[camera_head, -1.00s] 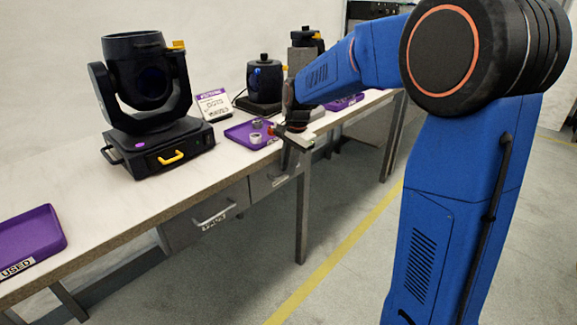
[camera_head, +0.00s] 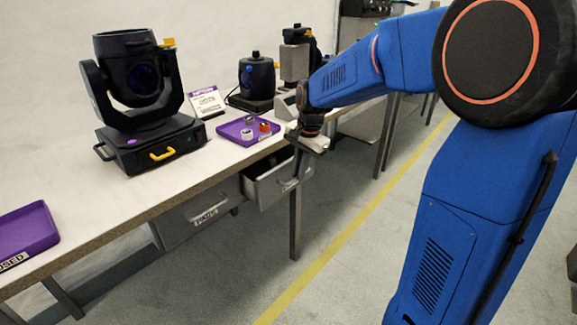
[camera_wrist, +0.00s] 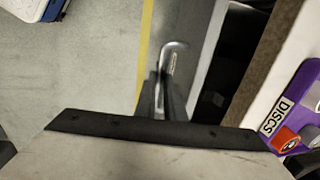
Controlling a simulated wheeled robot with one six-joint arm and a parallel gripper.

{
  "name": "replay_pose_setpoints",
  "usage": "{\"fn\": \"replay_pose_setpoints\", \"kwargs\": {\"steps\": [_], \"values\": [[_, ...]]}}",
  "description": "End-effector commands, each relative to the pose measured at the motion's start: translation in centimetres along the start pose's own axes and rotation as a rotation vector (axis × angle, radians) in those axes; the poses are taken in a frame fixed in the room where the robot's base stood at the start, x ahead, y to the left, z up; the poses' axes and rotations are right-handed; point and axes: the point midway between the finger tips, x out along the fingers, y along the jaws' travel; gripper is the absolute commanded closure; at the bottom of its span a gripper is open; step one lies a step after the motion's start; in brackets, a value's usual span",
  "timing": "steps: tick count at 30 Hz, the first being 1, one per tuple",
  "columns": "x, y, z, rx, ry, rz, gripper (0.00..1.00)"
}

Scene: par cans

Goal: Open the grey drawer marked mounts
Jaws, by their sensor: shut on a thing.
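The grey drawer (camera_head: 272,191) under the bench, the right one of two, stands pulled out, with part of its inside showing. Its label is too small to read in the head view, so I cannot confirm the word mounts. My gripper (camera_wrist: 165,108) is shut on its silver bar handle (camera_wrist: 175,46), seen from above in the wrist view. The drawer's dark open inside (camera_wrist: 221,78) shows to the right of the handle there. In the head view my gripper (camera_head: 296,165) hangs at the drawer's front, and its fingertips are hard to make out.
A second grey drawer (camera_head: 173,232), to the left, is shut. A purple tray (camera_head: 232,135) marked discs lies on the bench above the open drawer. A bench leg (camera_head: 295,220) stands close to the drawer front. The floor in front is clear, with a yellow line (camera_head: 345,235).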

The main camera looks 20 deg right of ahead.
Motion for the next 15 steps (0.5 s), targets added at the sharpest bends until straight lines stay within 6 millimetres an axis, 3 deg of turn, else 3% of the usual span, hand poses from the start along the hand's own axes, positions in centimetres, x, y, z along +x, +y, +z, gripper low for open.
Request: {"fn": "replay_pose_setpoints", "kwargs": {"steps": [6,15], "values": [[-1.2,6.1,0.0,0.005,0.002,-0.002,1.0],[-2.6,13.3,0.1,0.005,0.001,-0.001,1.0]]}}
